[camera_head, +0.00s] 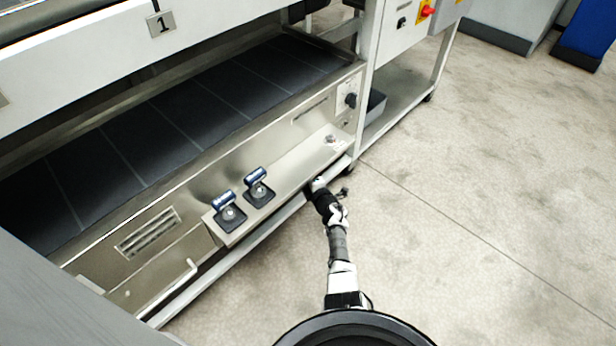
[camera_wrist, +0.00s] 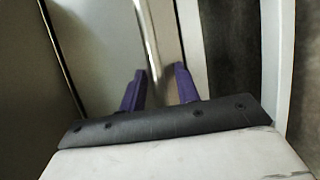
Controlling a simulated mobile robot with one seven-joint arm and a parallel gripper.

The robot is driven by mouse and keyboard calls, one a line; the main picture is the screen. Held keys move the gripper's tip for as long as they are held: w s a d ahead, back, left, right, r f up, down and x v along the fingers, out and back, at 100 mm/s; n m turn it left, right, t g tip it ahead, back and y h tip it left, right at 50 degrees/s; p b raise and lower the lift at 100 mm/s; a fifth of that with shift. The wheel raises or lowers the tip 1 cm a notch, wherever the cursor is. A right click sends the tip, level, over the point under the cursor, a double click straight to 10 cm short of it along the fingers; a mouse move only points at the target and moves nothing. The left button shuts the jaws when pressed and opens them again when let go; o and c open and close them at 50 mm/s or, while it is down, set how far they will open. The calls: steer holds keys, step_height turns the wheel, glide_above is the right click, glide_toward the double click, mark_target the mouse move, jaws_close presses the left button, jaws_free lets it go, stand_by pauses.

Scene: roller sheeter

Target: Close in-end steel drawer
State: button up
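A steel front section (camera_head: 290,170) stands out from the long machine's lower front, and I take it to be the drawer, though its outline is not fully clear. Its top carries two black fittings with blue-grey bars (camera_head: 258,188) and a small round knob (camera_head: 330,139). My gripper (camera_head: 316,184) is at its front lower edge, near the right end; the fingertips are hidden in the head view. In the wrist view my two purple fingers (camera_wrist: 159,88) are apart, with a bright steel edge (camera_wrist: 150,45) running up between them. I cannot tell whether they touch it.
A steel panel with a bar handle (camera_head: 172,288) is at the lower left. A dark segmented bed (camera_head: 160,125) lies above. A rotary switch (camera_head: 350,100) and a frame leg (camera_head: 366,60) are at the right. The concrete floor (camera_head: 480,200) to the right is clear.

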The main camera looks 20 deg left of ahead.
steer(key=shift+r, duration=0.2)
stand_by(0.4)
steer(key=p+v, duration=1.1)
steer(key=v, duration=0.2)
steer(key=shift+s+d, duration=0.3)
